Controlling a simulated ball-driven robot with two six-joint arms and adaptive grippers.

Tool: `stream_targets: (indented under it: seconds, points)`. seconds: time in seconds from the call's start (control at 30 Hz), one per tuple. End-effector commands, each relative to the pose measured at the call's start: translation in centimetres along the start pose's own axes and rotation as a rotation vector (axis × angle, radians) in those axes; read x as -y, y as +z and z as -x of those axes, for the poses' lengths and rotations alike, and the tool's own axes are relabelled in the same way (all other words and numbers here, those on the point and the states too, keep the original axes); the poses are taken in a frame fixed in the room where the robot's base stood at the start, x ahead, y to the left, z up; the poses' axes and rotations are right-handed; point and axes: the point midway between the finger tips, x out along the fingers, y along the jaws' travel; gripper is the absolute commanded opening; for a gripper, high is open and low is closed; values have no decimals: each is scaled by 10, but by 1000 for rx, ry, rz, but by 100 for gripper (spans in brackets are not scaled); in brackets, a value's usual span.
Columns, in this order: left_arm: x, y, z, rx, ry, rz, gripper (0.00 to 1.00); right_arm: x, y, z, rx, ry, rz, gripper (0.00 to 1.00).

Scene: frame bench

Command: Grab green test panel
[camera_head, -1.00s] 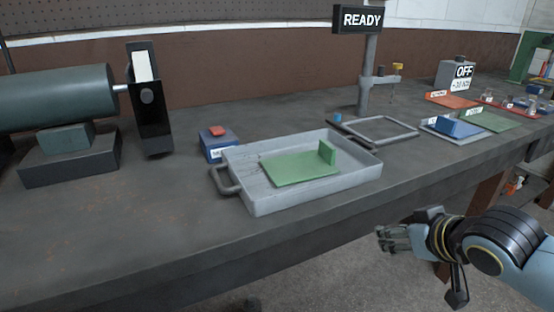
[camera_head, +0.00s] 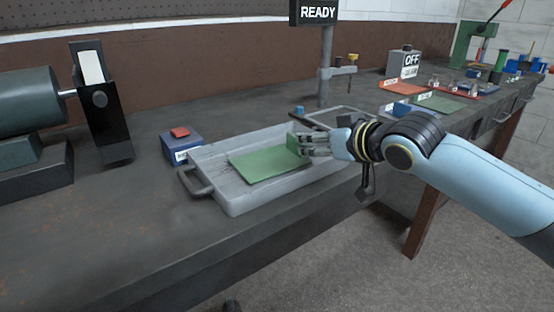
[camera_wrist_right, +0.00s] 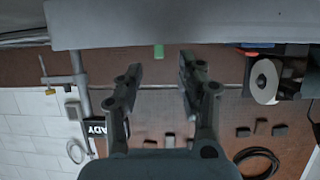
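The green test panel (camera_head: 262,163) is a flat green plate with an upright tab. It lies in a shallow grey tray (camera_head: 235,206) on the bench. My right gripper (camera_head: 303,144) is at the tray's right side, with its fingertips close by the tab and partly overlapping it in the head view. In the right wrist view my right gripper (camera_wrist_right: 159,68) has its two fingers spread apart with nothing between them. The green tab (camera_wrist_right: 159,51) shows there just beyond the fingertips, in line with the gap.
The tray has a handle (camera_head: 193,184) at its left. A blue box with a red button (camera_head: 182,146) stands behind it. A dark cylinder machine (camera_head: 28,102) is at the left. A clamp stand (camera_head: 325,75) is behind the tray. The front left bench is clear.

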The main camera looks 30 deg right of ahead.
Motion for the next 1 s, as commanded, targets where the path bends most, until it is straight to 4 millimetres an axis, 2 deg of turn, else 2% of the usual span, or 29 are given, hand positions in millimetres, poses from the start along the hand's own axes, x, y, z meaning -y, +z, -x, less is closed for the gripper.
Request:
stream_targets:
  seconds: [0.23,0.5,0.77,1.0]
  points:
    - [2,0,-4,0,-2,-1,32,0,-1,-24,0,0,-2,38]
    - [2,2,-8,1,-3,-1,32,-1,-4,-62,1,-1,-1,38]
    - [2,1,-8,1,-3,-1,32,-1,-3,-66,2,-1,2,38]
    - [2,1,-8,1,-3,-1,32,-1,-3,-65,2,-1,2,8]
